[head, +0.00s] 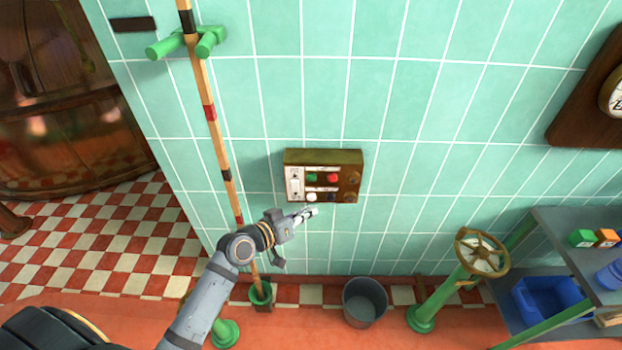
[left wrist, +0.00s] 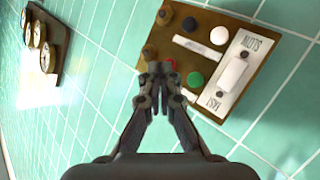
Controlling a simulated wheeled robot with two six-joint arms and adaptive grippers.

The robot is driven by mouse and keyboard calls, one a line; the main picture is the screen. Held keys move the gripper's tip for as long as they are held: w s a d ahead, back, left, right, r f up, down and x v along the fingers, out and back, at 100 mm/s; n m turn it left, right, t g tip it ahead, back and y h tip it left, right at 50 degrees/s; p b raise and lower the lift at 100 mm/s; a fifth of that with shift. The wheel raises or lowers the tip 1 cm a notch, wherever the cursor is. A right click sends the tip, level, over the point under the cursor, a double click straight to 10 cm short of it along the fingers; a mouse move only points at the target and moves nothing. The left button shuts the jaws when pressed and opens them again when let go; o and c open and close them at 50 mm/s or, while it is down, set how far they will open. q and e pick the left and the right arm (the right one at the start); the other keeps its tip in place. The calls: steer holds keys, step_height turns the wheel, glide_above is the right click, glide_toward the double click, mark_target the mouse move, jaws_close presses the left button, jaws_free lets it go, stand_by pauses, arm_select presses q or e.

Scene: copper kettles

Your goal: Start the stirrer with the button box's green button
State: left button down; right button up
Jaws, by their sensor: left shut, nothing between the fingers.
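The button box (head: 348,158) is a brass-coloured box on the green tiled wall. Its green button (head: 312,177) is left of a red button (head: 332,178); a white button (head: 312,197) and a dark button (head: 332,197) sit below. My left gripper (head: 309,212) is shut and empty, just below the box's lower edge in the head view. In the left wrist view, the shut fingertips (left wrist: 160,68) overlap the red button, and the green button (left wrist: 195,79) is just right of them. I cannot tell whether they touch the box. My right gripper is out of view.
A white switch plate (head: 294,184) is on the box's left side. A striped pole (head: 211,115) stands left of it. Below are a grey bucket (head: 365,301) and a valve wheel (head: 482,252) on a green pipe. A shelf (head: 567,232) stands at right.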

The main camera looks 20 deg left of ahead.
mark_target(308, 186)
arm_select(q)
steer(key=w+b, duration=0.1)
steer(key=w, duration=0.1)
steer(key=w+a, duration=0.1)
steer(key=w, duration=0.2)
steer(key=w+a+b, duration=0.1)
steer(key=w, duration=0.2)
steer(key=shift+w+a+b, duration=0.2)
steer(key=shift+b, duration=0.15)
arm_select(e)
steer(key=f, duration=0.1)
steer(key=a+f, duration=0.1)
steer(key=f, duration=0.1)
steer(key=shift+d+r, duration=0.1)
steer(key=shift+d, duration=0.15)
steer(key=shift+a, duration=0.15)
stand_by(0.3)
arm_select(q)
steer(key=shift+w+a, duration=0.15)
steer(key=shift+w, duration=0.25)
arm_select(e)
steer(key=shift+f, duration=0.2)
